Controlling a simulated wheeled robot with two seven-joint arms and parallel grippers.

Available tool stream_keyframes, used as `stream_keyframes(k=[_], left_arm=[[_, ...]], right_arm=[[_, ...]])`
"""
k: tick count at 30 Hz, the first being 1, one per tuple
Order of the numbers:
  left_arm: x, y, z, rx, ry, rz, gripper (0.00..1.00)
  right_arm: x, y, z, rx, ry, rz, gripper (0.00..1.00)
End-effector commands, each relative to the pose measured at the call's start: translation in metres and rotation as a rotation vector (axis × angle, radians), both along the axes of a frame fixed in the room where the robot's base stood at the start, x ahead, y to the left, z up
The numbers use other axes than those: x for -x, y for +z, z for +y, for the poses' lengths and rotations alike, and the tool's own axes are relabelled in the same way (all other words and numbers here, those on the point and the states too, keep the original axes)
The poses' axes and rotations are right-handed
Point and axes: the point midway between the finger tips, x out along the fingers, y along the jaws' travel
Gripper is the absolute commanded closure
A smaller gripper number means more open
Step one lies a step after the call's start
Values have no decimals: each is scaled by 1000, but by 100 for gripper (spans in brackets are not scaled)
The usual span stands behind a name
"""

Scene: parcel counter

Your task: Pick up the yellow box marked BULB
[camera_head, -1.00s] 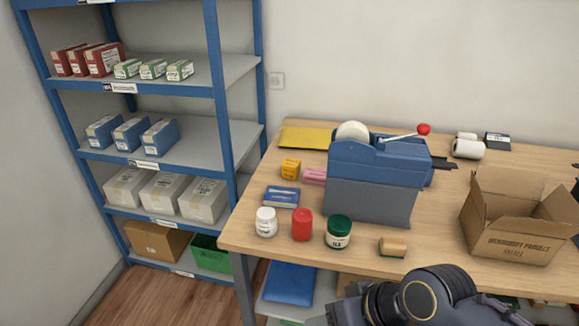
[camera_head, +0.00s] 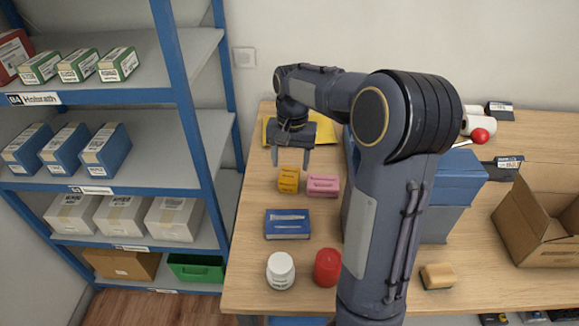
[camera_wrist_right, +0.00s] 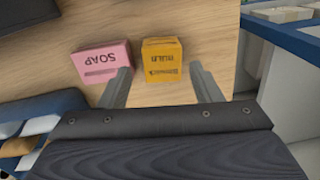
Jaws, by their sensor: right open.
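The yellow box (camera_head: 289,180) lies on the wooden table, left of the pink box. In the right wrist view the yellow box (camera_wrist_right: 162,61) shows the word BULB upside down, and the pink box marked SOAP (camera_wrist_right: 102,62) stands to its left. My right gripper (camera_head: 292,167) is open and empty. Its two fingers (camera_wrist_right: 160,80) point down toward the table, with the yellow box showing beyond and between their tips. The fingers do not visibly touch the box. My left gripper is in neither view.
The pink box (camera_head: 323,186) is close beside the yellow one. A blue box (camera_head: 287,224), white jar (camera_head: 280,270) and red jar (camera_head: 327,267) stand nearer the front. A yellow envelope (camera_head: 325,133) lies behind. A shelf rack (camera_head: 188,130) stands left.

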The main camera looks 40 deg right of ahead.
Motion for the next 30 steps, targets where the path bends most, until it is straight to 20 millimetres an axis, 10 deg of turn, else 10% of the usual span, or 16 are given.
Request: stream_keyframes(k=[19, 30], left_arm=[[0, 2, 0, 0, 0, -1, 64], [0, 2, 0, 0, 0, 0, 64]], right_arm=[[-9, -74, -3, 27, -23, 24, 42], [-10, -81, -3, 27, -23, 21, 48]])
